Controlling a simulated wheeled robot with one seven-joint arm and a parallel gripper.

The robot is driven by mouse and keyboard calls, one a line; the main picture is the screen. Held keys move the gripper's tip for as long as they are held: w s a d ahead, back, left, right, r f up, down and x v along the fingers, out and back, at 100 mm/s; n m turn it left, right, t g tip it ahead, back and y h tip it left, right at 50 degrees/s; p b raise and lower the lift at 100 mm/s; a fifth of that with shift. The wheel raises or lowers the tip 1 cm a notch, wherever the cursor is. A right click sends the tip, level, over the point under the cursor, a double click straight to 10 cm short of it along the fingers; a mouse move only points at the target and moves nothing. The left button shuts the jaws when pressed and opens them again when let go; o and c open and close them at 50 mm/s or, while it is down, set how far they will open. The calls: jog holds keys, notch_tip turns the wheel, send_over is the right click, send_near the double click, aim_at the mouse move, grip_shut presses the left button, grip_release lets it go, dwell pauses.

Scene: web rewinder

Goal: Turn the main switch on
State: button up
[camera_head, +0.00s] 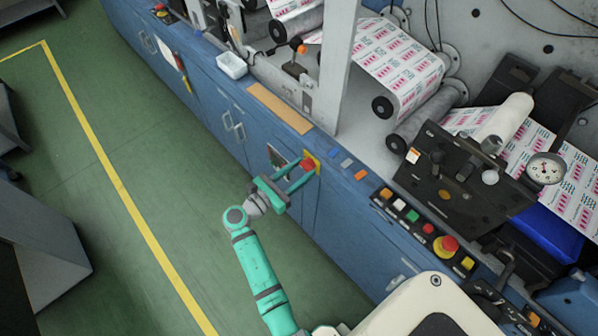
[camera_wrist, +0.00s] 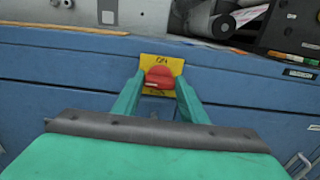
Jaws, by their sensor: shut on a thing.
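The main switch is a red knob (camera_wrist: 159,78) on a yellow plate (camera_wrist: 177,65) on the blue cabinet front. Dark marking that looks like "ON" shows at the top of the plate. The red knob also shows in the head view (camera_head: 307,165), at the upper front of the cabinet. My gripper (camera_wrist: 159,85) is at the switch with its two green fingers on either side of the knob, shut on it. In the head view my gripper (camera_head: 298,172) reaches the switch from the left. The fingertips and knob sides are partly hidden.
The blue cabinet (camera_head: 335,215) carries a control panel with several coloured buttons and a red mushroom button (camera_head: 446,246) to the right. Printed web rolls (camera_head: 400,62) sit above.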

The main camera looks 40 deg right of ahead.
jog(key=shift+o, duration=0.2)
jog(key=shift+s+d+m, duration=0.15)
jog(key=shift+d+m, duration=0.1)
jog(key=shift+m, duration=0.15)
jog(key=m, duration=0.3)
jog(key=shift+s+d+m, duration=0.1)
jog(key=shift+s+m, duration=0.05)
jog(key=shift+m, duration=0.25)
jog(key=m, duration=0.4)
jog(key=shift+s+f+m, duration=0.1)
jog(key=shift+m, duration=0.2)
jog(key=m, duration=0.4)
jog(key=shift+s+f+m, duration=0.1)
jog(key=shift+f+m, duration=0.05)
jog(key=shift+m, duration=2.15)
